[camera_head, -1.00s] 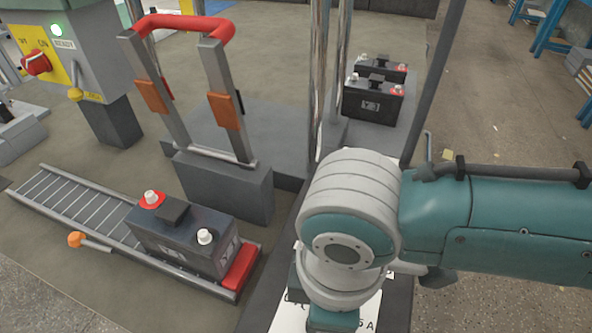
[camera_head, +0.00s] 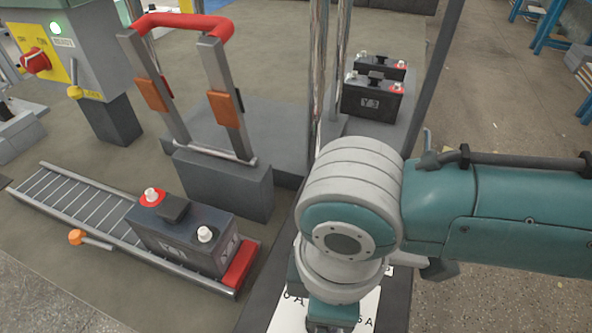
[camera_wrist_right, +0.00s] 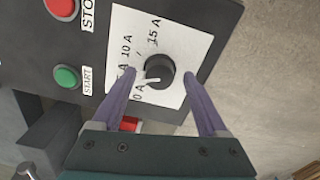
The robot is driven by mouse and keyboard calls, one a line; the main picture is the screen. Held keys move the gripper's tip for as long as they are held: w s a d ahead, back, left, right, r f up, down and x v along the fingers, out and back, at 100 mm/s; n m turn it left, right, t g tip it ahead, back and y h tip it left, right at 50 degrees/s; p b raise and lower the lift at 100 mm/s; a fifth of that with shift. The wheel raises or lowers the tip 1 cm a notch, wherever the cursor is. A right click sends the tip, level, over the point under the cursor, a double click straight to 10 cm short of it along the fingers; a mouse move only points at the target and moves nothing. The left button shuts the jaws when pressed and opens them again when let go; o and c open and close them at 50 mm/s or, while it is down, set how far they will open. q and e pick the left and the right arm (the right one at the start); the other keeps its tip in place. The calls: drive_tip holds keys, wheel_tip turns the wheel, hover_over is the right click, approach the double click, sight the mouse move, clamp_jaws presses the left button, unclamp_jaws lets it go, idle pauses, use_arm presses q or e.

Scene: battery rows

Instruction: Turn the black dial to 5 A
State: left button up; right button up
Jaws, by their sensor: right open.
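The black dial (camera_wrist_right: 160,71) sits on a white scale card (camera_wrist_right: 173,97) in the right wrist view. A white pointer mark shows at the dial's lower left, toward the 0 A side; its exact reading is unclear. Labels 0 A, 10 A and 15 A are readable, and another label is partly covered by a finger. My right gripper (camera_wrist_right: 160,75) is open, its purple fingers on either side of the dial, with visible gaps. In the head view my right arm hides the dial and gripper; part of the card (camera_head: 369,310) shows below it. My left gripper is not in view.
A green START button (camera_wrist_right: 67,76) and a red STOP button (camera_wrist_right: 62,8) are on the same panel. A battery (camera_head: 185,235) sits on a roller track (camera_head: 62,190) left of my arm. A red-topped frame (camera_head: 180,22) and posts stand behind.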

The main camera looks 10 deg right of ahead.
wheel_tip(320, 180, up, 8)
drive_tip(key=shift+r+p, duration=0.1)
drive_tip(key=shift+p, duration=1.05)
drive_tip(key=shift+r, duration=0.45)
